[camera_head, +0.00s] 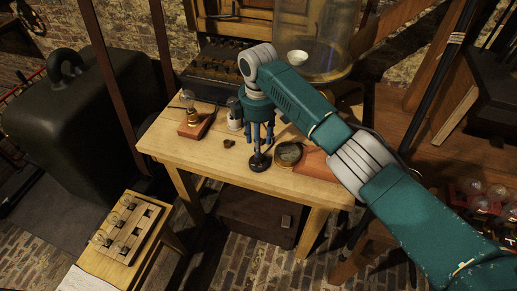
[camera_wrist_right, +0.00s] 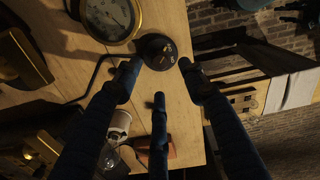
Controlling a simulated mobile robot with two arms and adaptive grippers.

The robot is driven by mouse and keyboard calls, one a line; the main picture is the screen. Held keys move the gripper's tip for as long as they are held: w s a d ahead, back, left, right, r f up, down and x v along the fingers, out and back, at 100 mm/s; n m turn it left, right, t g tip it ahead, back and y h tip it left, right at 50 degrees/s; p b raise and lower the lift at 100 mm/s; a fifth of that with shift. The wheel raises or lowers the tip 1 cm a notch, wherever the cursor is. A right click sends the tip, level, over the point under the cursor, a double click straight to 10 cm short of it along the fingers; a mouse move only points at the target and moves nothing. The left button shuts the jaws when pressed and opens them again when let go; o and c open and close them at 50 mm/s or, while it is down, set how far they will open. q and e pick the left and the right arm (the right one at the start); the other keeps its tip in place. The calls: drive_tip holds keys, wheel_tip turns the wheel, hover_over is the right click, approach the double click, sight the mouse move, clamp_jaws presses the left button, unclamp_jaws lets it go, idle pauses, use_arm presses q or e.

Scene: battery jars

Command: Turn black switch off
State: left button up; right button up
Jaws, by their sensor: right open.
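The black switch (camera_head: 259,163) is a small round disc near the front edge of the wooden table (camera_head: 170,143). In the right wrist view the switch (camera_wrist_right: 158,51) shows small pale markings, too small to read surely. My right gripper (camera_head: 259,142) points down just above the switch. In the right wrist view my right gripper (camera_wrist_right: 158,78) is open, with two fingertips near either side of the switch and a third below it. Whether any finger touches the switch cannot be told. My left gripper is not in view.
A round brass gauge (camera_head: 289,153) stands right beside the switch; it also shows in the right wrist view (camera_wrist_right: 110,16). A bulb on a wooden base (camera_head: 194,122) and a small jar (camera_head: 235,121) stand further left. A low stool with several bulbs (camera_head: 125,232) is front left.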

wheel_tip(320, 180, up, 7)
drive_tip(key=shift+f, duration=0.15)
idle(0.4)
